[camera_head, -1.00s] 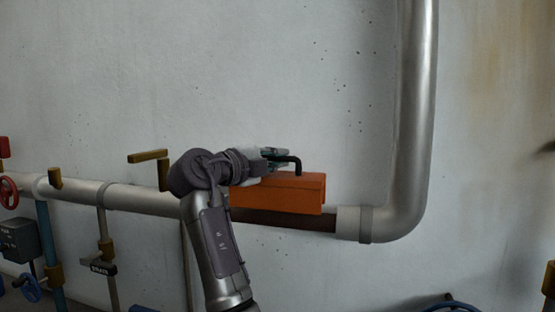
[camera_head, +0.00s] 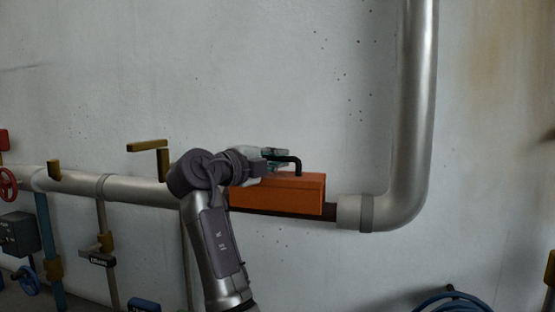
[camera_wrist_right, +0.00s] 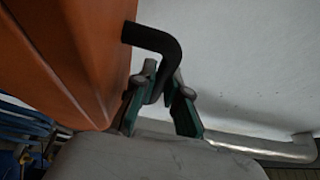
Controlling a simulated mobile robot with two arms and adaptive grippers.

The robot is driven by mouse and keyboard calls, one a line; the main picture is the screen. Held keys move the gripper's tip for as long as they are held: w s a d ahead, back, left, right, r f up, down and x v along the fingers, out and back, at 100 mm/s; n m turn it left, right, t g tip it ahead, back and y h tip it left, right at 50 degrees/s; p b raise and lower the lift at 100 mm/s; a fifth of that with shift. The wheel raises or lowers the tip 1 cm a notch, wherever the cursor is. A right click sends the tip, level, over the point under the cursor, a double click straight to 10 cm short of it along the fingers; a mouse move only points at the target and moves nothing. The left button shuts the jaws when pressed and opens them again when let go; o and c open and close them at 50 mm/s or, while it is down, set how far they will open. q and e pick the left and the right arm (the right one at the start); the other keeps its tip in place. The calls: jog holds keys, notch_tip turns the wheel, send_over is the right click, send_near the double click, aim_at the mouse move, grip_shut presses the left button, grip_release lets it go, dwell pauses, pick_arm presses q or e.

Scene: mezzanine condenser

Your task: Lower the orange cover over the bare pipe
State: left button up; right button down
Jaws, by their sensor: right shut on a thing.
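The orange cover (camera_head: 285,196) is a box-shaped piece with a black handle (camera_head: 297,163) on top. My right gripper (camera_head: 275,158) is shut on that handle; the right wrist view shows its fingers (camera_wrist_right: 165,104) on both sides of the black handle (camera_wrist_right: 157,50), with the orange cover (camera_wrist_right: 70,50) at the left. The cover sits in front of the bare pipe (camera_head: 330,211), a dark brown section. A short length of it shows at the cover's right end and a thin strip below; the rest is hidden. Contact between them cannot be told. My left gripper is not in view.
Silver pipe (camera_head: 140,190) runs left along the wall. At right a grey collar (camera_head: 355,212) joins an elbow and a tall vertical pipe (camera_head: 412,100). A brass bracket (camera_head: 148,146) stands left of my arm. A blue hose (camera_head: 455,302) lies lower right. Wall above is clear.

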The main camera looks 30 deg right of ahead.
aim_at(277, 175)
jog(key=shift+f+b, duration=1.6)
jog(key=shift+f, duration=0.2)
jog(key=c, duration=1.1)
grip_release()
jog(key=shift+s+r, duration=0.1)
jog(key=shift+a, duration=0.1)
jog(key=v, duration=1.2)
